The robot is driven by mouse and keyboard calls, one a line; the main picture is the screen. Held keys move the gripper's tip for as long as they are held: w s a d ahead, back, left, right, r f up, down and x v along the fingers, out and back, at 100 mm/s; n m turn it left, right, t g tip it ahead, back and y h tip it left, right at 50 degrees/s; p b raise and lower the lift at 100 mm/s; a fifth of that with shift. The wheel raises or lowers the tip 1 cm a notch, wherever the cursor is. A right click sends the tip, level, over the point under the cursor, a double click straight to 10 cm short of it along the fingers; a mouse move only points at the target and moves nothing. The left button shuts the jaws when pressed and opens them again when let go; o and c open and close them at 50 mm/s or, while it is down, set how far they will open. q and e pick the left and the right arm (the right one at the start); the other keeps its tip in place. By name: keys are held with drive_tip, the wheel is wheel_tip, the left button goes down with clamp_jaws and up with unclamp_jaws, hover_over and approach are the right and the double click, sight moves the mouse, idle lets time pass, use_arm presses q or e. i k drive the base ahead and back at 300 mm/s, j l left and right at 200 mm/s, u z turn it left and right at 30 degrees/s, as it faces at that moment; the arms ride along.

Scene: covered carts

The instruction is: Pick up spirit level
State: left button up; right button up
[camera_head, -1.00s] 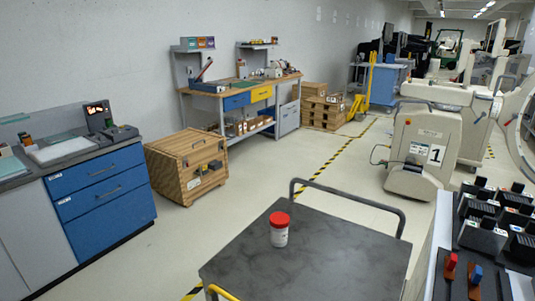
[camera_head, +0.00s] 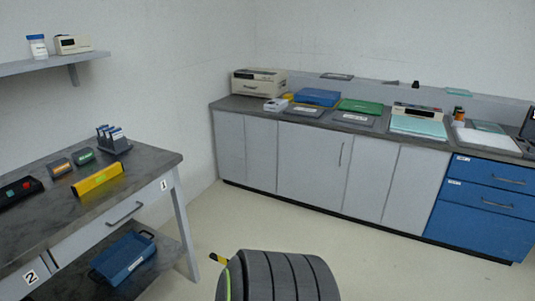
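A yellow bar with dark markings, which looks like the spirit level (camera_head: 97,180), lies near the front edge of the dark-topped table (camera_head: 130,158) at the left. It lies flat at a slant, with its face toward me, and nothing covers it.
Beside the level are small orange and green devices (camera_head: 82,157), a black rack (camera_head: 113,140) and a dark box with buttons (camera_head: 20,191). A blue tray (camera_head: 124,257) is on the lower shelf. Floor right of the table is clear.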

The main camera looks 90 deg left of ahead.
sight(81, 188)
drive_tip(key=u, duration=3.95)
drive_tip(key=i+l, duration=0.15)
drive_tip(key=i, duration=0.35)
drive_tip(key=i+l+z, duration=0.1)
drive_tip(key=i, duration=0.35)
